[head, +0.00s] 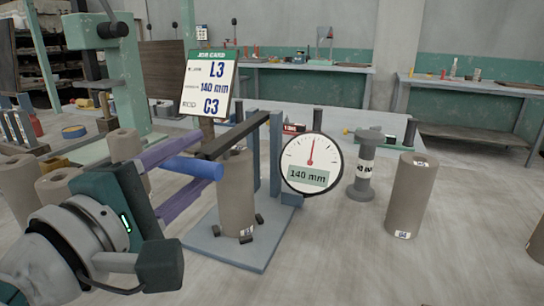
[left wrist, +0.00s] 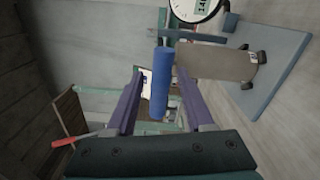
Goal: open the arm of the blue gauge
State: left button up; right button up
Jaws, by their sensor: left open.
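The blue gauge stands on a blue-grey base plate (head: 215,249), with an upright post and a round dial (head: 311,163) reading 140 mm. Its dark arm (head: 235,136) lies across the top of a clay cylinder (head: 236,200) standing on the plate. A blue handle (head: 192,167) sticks out from the arm's near end. My left gripper (head: 208,160) is open, its two purple fingers on either side of the handle. In the left wrist view the blue handle (left wrist: 160,85) lies between the fingers, with a visible gap on each side. My right gripper is not in view.
A job card (head: 208,84) reading L3, 140 mm, C3 stands behind the gauge. A grey spool-shaped piece (head: 365,168) and a clay cylinder (head: 408,196) stand to the right. Several clay cylinders (head: 124,146) crowd the left. The floor surface at front right is mostly clear.

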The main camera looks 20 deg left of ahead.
pick_arm(q)
jog(key=shift+w, duration=0.25)
grip_shut()
dwell(0.3)
dwell(0.9)
